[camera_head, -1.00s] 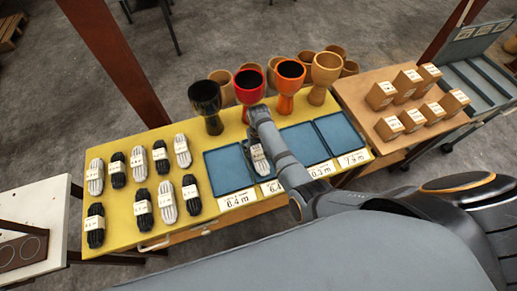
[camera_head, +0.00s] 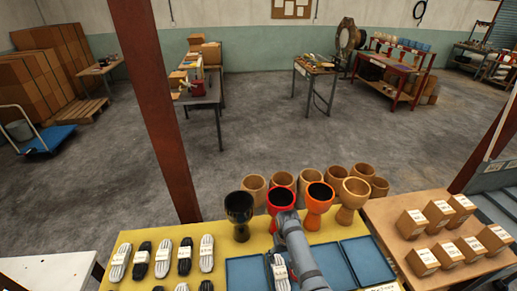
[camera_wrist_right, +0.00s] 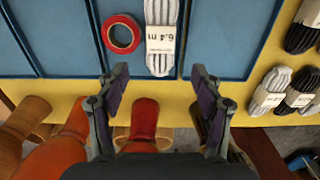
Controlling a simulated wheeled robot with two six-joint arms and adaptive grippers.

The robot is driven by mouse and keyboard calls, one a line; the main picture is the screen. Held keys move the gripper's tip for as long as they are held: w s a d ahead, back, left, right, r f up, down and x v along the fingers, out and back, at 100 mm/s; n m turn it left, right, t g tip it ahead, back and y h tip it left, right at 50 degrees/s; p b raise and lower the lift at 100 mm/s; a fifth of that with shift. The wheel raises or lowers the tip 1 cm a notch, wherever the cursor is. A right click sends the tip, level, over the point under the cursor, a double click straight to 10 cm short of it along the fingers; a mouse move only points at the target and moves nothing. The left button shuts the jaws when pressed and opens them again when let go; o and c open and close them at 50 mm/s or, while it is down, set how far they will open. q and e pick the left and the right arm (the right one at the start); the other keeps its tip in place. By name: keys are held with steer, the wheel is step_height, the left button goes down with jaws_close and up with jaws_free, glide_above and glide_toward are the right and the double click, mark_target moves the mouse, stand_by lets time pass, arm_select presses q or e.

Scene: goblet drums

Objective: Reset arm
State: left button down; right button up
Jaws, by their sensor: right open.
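My right gripper (camera_wrist_right: 158,82) is open and empty in the wrist view, its two fingers apart over the table's yellow top, near the edge of the blue trays. In the head view my right arm (camera_head: 300,255) reaches over the table towards the red goblet drum (camera_head: 281,200) and hides part of it; the fingers are not clear there. A pale rope bundle with a "6.4 m" label (camera_wrist_right: 161,40) lies in a blue tray (camera_wrist_right: 85,62), apart from the fingers. A red tape roll (camera_wrist_right: 121,33) lies beside it. My left gripper is not in view.
A black drum (camera_head: 239,213) and an orange drum (camera_head: 319,199) flank the red one, with a wooden drum (camera_head: 352,197) further right. Several rope bundles (camera_head: 163,258) lie at left.

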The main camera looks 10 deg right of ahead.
steer(key=s+d+r+t+h, duration=0.1)
steer(key=s+d+r, duration=0.35)
steer(key=s, duration=0.25)
steer(key=s+d+r+t, duration=0.2)
steer(key=s+d+r, duration=0.25)
steer(key=s, duration=0.25)
steer(key=s+r, duration=0.6)
steer(key=s+d+f+b, duration=0.15)
steer(key=f+b, duration=0.25)
steer(key=f, duration=1.3)
steer(key=d+f+b, duration=0.2)
steer(key=f+b, duration=0.1)
steer(key=f, duration=1.3)
steer(key=s+f+g+b, duration=0.1)
steer(key=s+f+b, duration=0.5)
steer(key=s+f, duration=1.3)
step_height(320, 180, down, 4)
steer(key=shift+d+r+g, duration=0.15)
steer(key=shift+d+g, duration=0.15)
steer(key=shift+g, duration=0.1)
